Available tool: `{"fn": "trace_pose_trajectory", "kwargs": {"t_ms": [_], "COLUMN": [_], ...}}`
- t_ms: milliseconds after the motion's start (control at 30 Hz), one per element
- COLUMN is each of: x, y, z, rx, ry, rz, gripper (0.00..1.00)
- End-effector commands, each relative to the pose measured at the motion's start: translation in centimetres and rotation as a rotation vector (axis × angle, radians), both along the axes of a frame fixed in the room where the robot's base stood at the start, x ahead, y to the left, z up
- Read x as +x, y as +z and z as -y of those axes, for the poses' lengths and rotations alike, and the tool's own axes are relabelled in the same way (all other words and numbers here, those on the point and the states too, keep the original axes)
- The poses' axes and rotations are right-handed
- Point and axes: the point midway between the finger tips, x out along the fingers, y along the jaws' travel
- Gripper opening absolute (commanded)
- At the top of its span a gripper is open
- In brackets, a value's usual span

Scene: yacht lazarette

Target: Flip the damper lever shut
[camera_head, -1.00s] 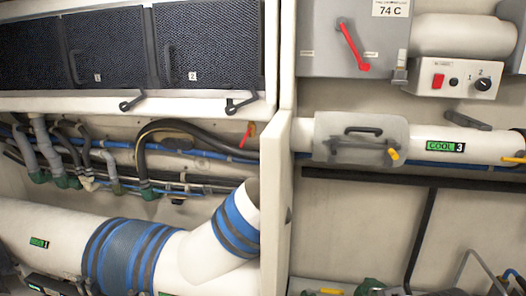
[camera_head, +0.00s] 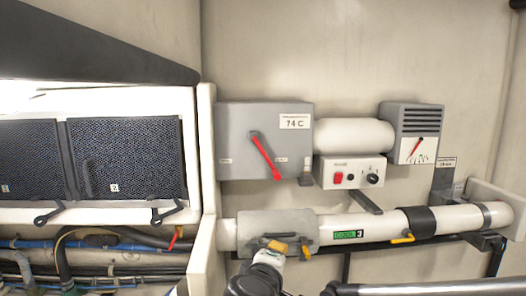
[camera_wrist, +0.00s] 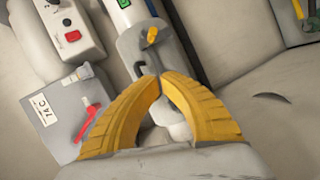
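A grey plate (camera_head: 255,222) sits on the white pipe marked COOL 3. Its lever has a yellow tip (camera_head: 305,250); the tip also shows in the wrist view (camera_wrist: 151,37), just beyond my fingertips. A grey box (camera_head: 235,115) above, labelled 74 C, carries a red lever (camera_head: 265,155) slanting down to the right; it also shows in the wrist view (camera_wrist: 87,122). I cannot tell from labels which is the damper lever. My gripper (camera_wrist: 162,77) has yellow fingers whose tips meet, with nothing between them. In the head view my gripper (camera_head: 277,246) is in front of the plate's lower part.
A switch box (camera_head: 350,172) with a red switch and black knob is right of the grey box. A gauge unit (camera_head: 412,135) is farther right. Another yellow valve handle (camera_head: 403,239) hangs on the pipe. A white partition edge (camera_head: 207,180) stands left of the plate.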

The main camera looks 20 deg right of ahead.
Motion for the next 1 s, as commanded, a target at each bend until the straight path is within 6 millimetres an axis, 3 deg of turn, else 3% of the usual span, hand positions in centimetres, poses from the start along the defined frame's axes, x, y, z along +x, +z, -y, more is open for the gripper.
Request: {"fn": "trace_pose_trajectory", "kwargs": {"t_ms": [33, 100, 200, 300, 433, 567, 1000], "x": [1.3, 2.6, 3.9, 4.5, 5.0, 6.0, 14.0], "y": [4.1, 7.3, 10.8, 13.0, 13.9, 13.9, 14.2], "z": [-1.4, -3.1, -5.4, -7.0, -7.8, -7.3, -3.4], "rx": [-0.078, -0.185, -0.304, -0.382, -0.429, -0.432, -0.430], "ry": [0.032, 0.067, 0.105, 0.129, 0.140, 0.139, 0.137], "rz": [0.027, 0.068, 0.118, 0.153, 0.174, 0.175, 0.174], "gripper": [0.00, 0.00, 0.00, 0.00, 0.00, 0.00, 0.00]}}
